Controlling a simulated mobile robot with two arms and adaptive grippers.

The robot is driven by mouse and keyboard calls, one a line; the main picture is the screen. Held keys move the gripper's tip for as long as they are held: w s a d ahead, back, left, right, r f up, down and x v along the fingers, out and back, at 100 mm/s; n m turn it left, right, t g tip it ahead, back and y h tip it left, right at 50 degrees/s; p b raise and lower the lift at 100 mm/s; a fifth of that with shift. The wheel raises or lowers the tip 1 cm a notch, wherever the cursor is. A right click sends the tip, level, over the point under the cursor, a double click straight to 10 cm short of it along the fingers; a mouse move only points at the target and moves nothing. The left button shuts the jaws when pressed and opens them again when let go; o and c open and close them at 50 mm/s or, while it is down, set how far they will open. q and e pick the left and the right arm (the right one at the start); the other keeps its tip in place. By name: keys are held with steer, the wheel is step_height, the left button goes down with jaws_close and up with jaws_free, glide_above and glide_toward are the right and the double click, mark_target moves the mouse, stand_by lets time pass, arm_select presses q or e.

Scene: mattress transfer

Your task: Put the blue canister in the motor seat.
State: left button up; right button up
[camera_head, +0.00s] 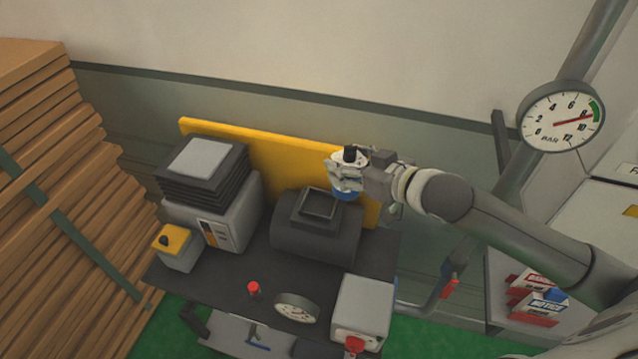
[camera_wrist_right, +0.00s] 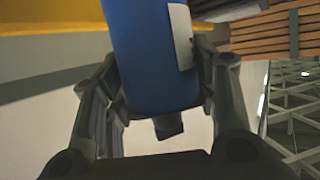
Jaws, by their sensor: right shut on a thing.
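The blue canister (camera_wrist_right: 150,55) fills the middle of the right wrist view, with a pale label on its side. My right gripper (camera_wrist_right: 160,100) is shut on it, one finger on each side. In the head view the right gripper (camera_head: 346,178) is above and to the right of the motor seat, and only a small blue part of the canister (camera_head: 347,194) shows under the fingers. The motor seat (camera_head: 318,204) looks like a square dark frame on top of the dark motor body (camera_head: 310,244). The canister looks apart from the seat. My left gripper is in neither view.
A yellow panel (camera_head: 270,165) stands behind the motor. A grey box with a dark ribbed top (camera_head: 204,170) is to the left. A gauge (camera_head: 297,307), a red knob and a grey box with a red knob (camera_head: 362,308) are in front. Stacked planks (camera_head: 70,200) are far left.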

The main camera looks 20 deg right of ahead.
steer(key=w+a+f+b, duration=0.1)
steer(key=f, duration=0.2)
steer(key=w+a+f+b, duration=0.1)
steer(key=w+a+f, duration=0.1)
steer(key=f, duration=0.1)
steer(key=w+a+f+b, duration=0.1)
steer(key=w+f, duration=0.1)
steer(key=f, duration=0.1)
steer(key=shift+w+a+f+b, duration=0.15)
steer(key=shift+w+a+b, duration=0.05)
steer(key=shift+a+b, duration=0.2)
steer(key=shift+d+f+b, duration=0.1)
steer(key=shift+f+b, duration=0.2)
steer(key=shift+b, duration=0.1)
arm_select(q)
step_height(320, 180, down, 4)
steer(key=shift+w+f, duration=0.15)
arm_select(e)
steer(key=shift+r, duration=0.1)
steer(key=o, duration=1.3)
steer(key=shift+f, duration=0.2)
steer(key=shift+c, duration=0.2)
